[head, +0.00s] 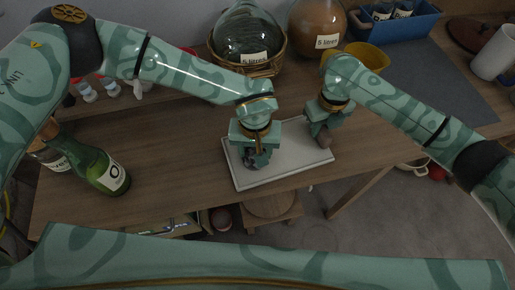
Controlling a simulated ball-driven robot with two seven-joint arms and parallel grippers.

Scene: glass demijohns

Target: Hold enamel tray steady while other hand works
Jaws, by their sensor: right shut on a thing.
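The pale enamel tray (287,160) lies on the wooden table near its front edge. My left gripper (257,162) points down over the left part of the tray. Its fingers are dark and small here, so I cannot tell whether they are open or touch the tray. My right gripper (320,132) is over the right part of the tray, shut on a small brown thing (324,140). The hand hides much of that thing, and I cannot tell whether it touches the tray.
Two large glass demijohns, one clear in a basket (248,44) and one brown (316,32), stand at the back. A yellow bowl (369,57) and a blue crate (408,25) are at back right. Green bottles (101,171) are at left.

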